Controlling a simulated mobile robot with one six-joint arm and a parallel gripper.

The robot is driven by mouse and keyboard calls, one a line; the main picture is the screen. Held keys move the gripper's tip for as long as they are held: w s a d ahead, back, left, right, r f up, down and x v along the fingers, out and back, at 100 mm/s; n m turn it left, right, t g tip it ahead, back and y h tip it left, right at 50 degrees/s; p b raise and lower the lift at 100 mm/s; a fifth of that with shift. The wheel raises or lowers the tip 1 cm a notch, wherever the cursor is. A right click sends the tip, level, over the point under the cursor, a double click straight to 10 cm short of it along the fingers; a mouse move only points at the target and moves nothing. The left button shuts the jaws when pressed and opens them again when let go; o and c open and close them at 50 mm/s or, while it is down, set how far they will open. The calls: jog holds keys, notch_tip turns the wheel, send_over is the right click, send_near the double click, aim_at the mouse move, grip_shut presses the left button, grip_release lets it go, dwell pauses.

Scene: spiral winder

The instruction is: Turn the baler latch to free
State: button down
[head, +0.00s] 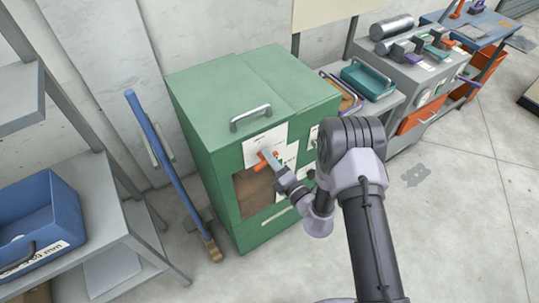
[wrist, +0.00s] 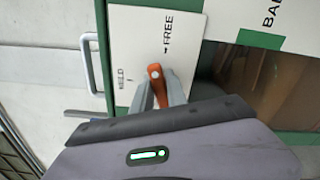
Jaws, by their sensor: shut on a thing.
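The green baler (head: 225,150) stands against the wall in the head view. Its orange latch (head: 262,164) sits on a white plate on the front. In the wrist view the latch (wrist: 155,73) shows its round pivot end, with the lever running down between my grey fingers. The white plate (wrist: 145,30) carries the words FREE, above and right of the pivot, and HELD, to its left. My gripper (wrist: 158,92) is shut on the latch lever. My gripper's body hides the lower end, so I cannot tell exactly which mark the lever lines up with.
A metal handle (head: 250,117) stands on the baler's top. A blue-handled broom (head: 165,165) leans left of it. A shelf with a blue bin (head: 40,215) is at far left. A bench with a teal tray (head: 367,80) stands to the right.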

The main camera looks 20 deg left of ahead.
jog(key=shift+f+m+p, duration=0.15)
jog(key=shift+m+p, duration=0.1)
jog(key=shift+m, duration=0.65)
jog(key=shift+f+m+p, duration=0.15)
jog(key=shift+m+p, duration=0.05)
jog(key=shift+m, duration=0.7)
jog(key=c, duration=1.4)
grip_release()
jog(key=shift+o, duration=0.2)
jog(key=p+v, duration=0.2)
jog(key=v, duration=1.5)
jog(key=shift+d, duration=0.25)
jog(key=shift+s, duration=0.1)
